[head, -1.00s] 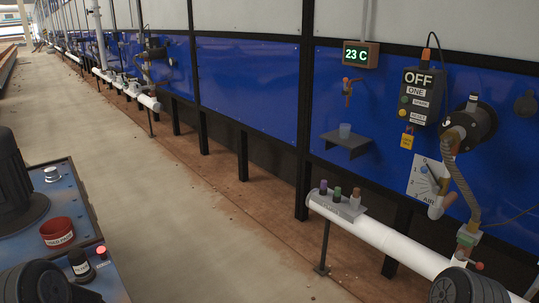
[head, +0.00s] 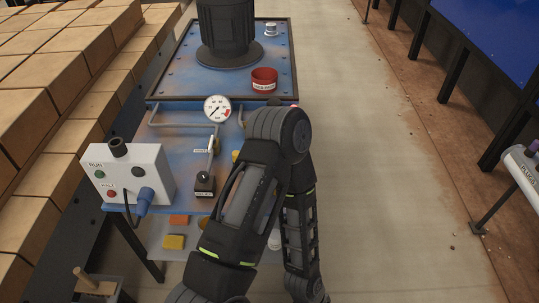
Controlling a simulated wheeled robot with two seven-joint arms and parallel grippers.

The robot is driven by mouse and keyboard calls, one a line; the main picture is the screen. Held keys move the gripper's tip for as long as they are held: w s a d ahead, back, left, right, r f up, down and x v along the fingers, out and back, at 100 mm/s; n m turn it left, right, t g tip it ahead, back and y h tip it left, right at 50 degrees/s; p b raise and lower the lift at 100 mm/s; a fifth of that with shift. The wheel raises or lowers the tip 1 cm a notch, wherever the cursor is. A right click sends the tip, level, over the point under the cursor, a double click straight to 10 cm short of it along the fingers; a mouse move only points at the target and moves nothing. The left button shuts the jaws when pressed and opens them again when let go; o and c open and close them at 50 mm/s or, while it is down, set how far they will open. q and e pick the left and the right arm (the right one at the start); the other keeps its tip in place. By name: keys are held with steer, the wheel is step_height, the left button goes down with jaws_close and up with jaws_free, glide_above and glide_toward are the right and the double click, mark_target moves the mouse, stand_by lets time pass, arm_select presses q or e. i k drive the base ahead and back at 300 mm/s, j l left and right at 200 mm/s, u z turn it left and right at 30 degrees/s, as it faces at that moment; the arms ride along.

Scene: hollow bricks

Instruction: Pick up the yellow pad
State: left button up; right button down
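A yellow pad (head: 173,242) lies on a pale low shelf (head: 158,228) below the blue workbench, left of my arm in the head view. An orange pad (head: 179,220) lies just behind it. One of my arms rises from the bottom edge, bends at the elbow and runs back down out of the picture. Neither gripper is in view.
The blue workbench (head: 178,190) carries a grey RUN/HALT box (head: 130,172), a pressure gauge (head: 217,108) and a red cup (head: 264,79). Stacked bricks (head: 60,75) stand at left. A bin (head: 100,288) with a wooden handle is at bottom left.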

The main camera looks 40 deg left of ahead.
mark_target(170, 241)
steer(key=u, duration=2.45)
